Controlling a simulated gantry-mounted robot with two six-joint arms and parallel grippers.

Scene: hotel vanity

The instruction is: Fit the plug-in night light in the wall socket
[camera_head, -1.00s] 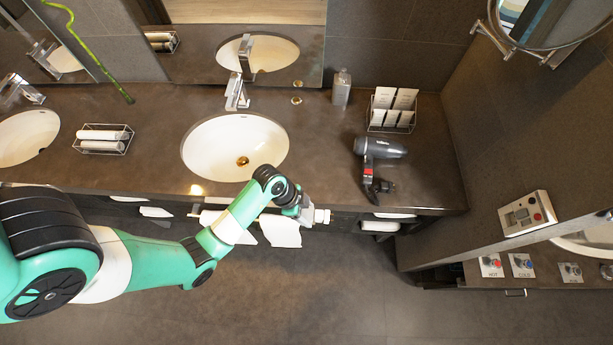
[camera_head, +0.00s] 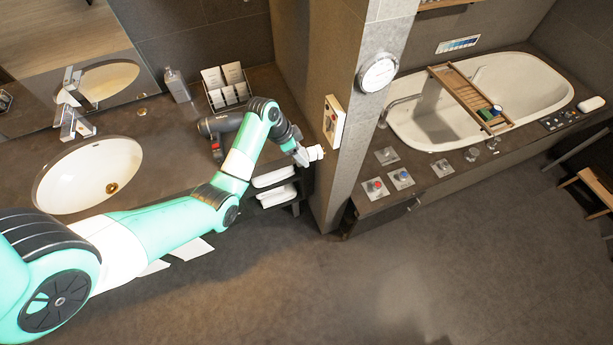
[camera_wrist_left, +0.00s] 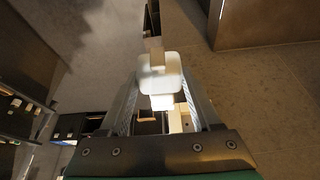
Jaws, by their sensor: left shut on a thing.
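My left gripper (camera_head: 301,155) is shut on the white night light (camera_head: 316,153), held in the air just left of the partition wall's end and in front of the counter. In the left wrist view the night light (camera_wrist_left: 160,78) sits between the two fingers, a pale rounded body with a smaller block at its lower end. A metal wall plate (camera_head: 333,122) with a red spot is on the partition wall, above and right of the night light; a gap shows between them. I cannot make out the socket openings. My right gripper is not in view.
The counter (camera_head: 150,160) holds a basin (camera_head: 88,178), a hair dryer (camera_head: 222,124) behind my left forearm, and a card rack (camera_head: 226,88). Right of the partition (camera_head: 358,130) are tub controls (camera_head: 400,178) and a bathtub (camera_head: 450,135). The floor in front is clear.

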